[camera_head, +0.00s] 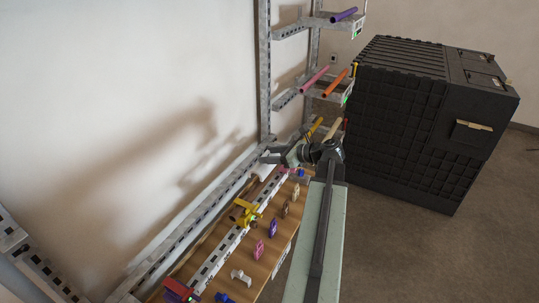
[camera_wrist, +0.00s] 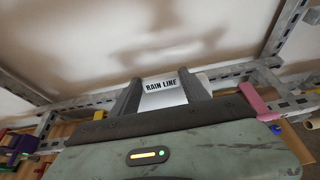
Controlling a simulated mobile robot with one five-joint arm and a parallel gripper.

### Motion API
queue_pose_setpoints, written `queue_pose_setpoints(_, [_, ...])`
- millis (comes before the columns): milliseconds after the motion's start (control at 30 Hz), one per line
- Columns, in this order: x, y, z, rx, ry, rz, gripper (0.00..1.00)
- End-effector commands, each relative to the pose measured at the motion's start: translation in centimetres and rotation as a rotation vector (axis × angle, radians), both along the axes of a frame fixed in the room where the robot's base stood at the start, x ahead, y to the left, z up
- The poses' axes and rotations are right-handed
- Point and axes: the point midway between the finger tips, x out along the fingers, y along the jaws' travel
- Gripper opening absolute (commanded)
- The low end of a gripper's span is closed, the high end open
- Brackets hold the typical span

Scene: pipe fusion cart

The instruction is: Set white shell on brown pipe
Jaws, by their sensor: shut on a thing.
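My gripper (camera_wrist: 163,88) is shut on the white shell (camera_wrist: 160,97), a pale piece labelled "RAIN LINE" between its two fingers. In the head view my gripper (camera_head: 287,156) is over the far end of the wooden bench, close to the wall-side frame. The shell is held in front of the wall; I cannot tell whether it touches anything. I cannot make out the brown pipe for certain; the far end of the bench is small and partly hidden by my arm.
The wooden bench (camera_head: 258,275) carries a slotted rail with a yellow clamp (camera_head: 245,214), a red clamp (camera_head: 178,290) and several small coloured pieces. A rack holds purple (camera_head: 344,15), pink (camera_head: 314,80) and orange (camera_head: 335,83) pipes. A large black crate (camera_head: 395,120) stands right; floor beyond is clear.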

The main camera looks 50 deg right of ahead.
Motion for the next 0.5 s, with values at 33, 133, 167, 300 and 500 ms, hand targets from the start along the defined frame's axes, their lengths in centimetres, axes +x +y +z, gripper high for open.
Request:
queue_pose_setpoints(33, [0.0, 0.0, -0.9, 0.0, 0.0, 0.0, 0.15])
queue_pose_setpoints(133, [0.0, 0.0, -1.7, 0.0, 0.0, 0.0, 0.15])
queue_pose_setpoints(167, [0.0, 0.0, -1.9, 0.0, 0.0, 0.0, 0.15])
queue_pose_setpoints(300, [0.1, 0.1, -3.1, 0.0, 0.0, 0.001, 0.15])
queue_pose_setpoints(500, [0.1, 0.1, -4.7, 0.0, 0.0, 0.001, 0.15])
